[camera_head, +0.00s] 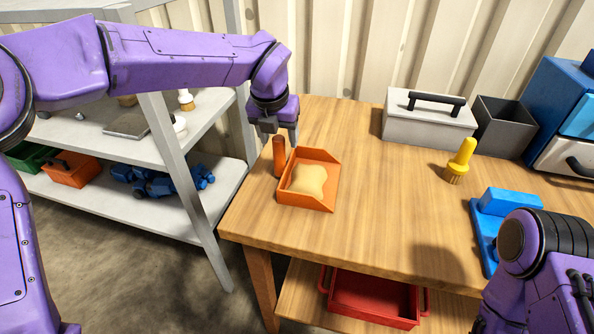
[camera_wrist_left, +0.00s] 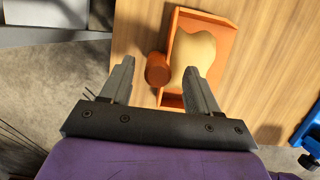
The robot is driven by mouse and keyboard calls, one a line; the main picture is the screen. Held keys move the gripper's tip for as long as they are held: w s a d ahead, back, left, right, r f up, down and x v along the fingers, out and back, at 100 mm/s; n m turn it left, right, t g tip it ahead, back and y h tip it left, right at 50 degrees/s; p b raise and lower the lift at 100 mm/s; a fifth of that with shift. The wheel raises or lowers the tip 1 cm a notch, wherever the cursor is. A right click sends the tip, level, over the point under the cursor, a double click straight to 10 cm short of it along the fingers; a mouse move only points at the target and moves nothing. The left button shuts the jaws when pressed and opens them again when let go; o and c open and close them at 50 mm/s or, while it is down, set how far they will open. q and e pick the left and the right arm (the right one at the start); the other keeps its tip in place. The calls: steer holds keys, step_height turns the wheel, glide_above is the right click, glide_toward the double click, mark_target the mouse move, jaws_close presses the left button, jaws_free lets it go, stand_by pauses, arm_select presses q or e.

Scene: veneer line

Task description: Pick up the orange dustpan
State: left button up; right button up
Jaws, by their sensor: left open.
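The orange dustpan (camera_head: 326,158) sits near the left end of the wooden table, with a pale yellow heap (camera_head: 309,179) in its pan. Its upright round handle (camera_head: 279,156) rises at the pan's left side. My left gripper (camera_head: 279,134) is open just above the handle top, its fingers pointing down. In the left wrist view the dustpan (camera_wrist_left: 225,45) is beyond the fingers, and the handle's round end (camera_wrist_left: 158,70) shows between the open fingertips of the left gripper (camera_wrist_left: 160,66). No contact is clear. My right arm shows at the lower right, but its gripper is out of view.
On the wooden table (camera_head: 380,215) stand a grey toolbox (camera_head: 428,127), a dark bin (camera_head: 502,125), a yellow brush (camera_head: 461,160) and a blue tool (camera_head: 510,203). A grey shelf (camera_head: 225,185) stands left. A red tray (camera_head: 370,300) lies below. Table right of the dustpan is clear.

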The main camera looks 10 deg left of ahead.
arm_select(q)
steer(key=x, duration=0.4)
steer(key=shift+a+f, duration=0.1)
steer(key=shift+f, duration=0.15)
steer(key=shift+s+r, duration=0.1)
jaws_close()
step_height(320, 180, up, 15)
steer(key=p, duration=0.1)
step_height(320, 180, up, 13)
steer(key=p, duration=0.3)
glide_above(280, 147)
steer(key=w, duration=0.2)
steer(key=shift+a, duration=0.35)
